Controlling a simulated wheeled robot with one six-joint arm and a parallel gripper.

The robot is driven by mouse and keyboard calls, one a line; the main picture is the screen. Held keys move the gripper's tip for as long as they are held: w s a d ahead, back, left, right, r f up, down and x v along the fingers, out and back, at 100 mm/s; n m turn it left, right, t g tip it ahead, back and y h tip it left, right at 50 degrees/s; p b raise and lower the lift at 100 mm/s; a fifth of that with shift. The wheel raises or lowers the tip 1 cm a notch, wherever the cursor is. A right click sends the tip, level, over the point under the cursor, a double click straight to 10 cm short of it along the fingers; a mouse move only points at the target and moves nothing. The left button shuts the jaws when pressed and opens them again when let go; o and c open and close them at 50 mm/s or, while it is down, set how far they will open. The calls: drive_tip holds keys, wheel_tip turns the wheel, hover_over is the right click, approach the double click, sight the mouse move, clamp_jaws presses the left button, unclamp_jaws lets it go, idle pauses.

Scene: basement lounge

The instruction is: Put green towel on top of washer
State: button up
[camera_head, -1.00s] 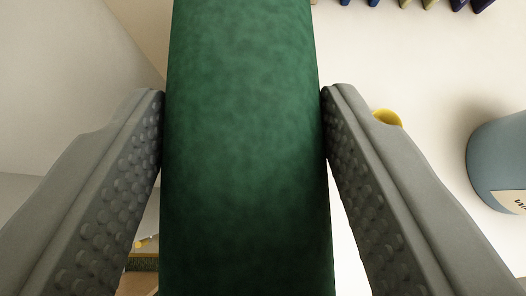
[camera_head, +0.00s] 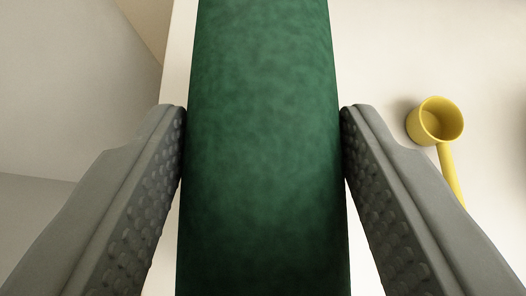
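The green towel (camera_head: 262,150) is a long, rolled or folded piece filling the middle of the view from top to bottom. My gripper (camera_head: 264,115) is shut on it, with one grey textured finger against each side. A broad white surface (camera_head: 400,60) lies beyond and below the towel. I cannot tell from this view whether it is the washer's top. The towel hides much of it, and whether the towel touches it cannot be told.
A yellow scoop or cup with a handle (camera_head: 436,121) rests on the white surface to the right of my gripper. At the left, the surface ends at an edge beside a pale grey wall (camera_head: 70,80).

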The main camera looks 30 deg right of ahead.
drive_tip(key=o, duration=0.4)
drive_tip(key=v, duration=1.2)
drive_tip(key=shift+r, duration=0.1)
drive_tip(key=shift+a, duration=0.1)
drive_tip(key=s+a+f+n+t, duration=0.1)
drive_tip(key=a, duration=0.5)
drive_tip(key=s+a+f+n+t, duration=0.1)
drive_tip(key=s+a+f, duration=0.1)
drive_tip(key=a, duration=0.4)
drive_tip(key=s+a+f+n+t+y, duration=0.1)
drive_tip(key=s+a+f+t, duration=0.1)
drive_tip(key=s+a+f, duration=0.3)
drive_tip(key=s+a+f+n+t+y, duration=0.1)
drive_tip(key=s+a+f+t+y, duration=0.1)
drive_tip(key=s+a+f, duration=0.3)
drive_tip(key=s+a+f+n+t+y, duration=0.2)
drive_tip(key=s+a+f, duration=0.3)
drive_tip(key=a, duration=0.6)
drive_tip(key=shift+s+a, duration=0.35)
drive_tip(key=shift+s, duration=0.05)
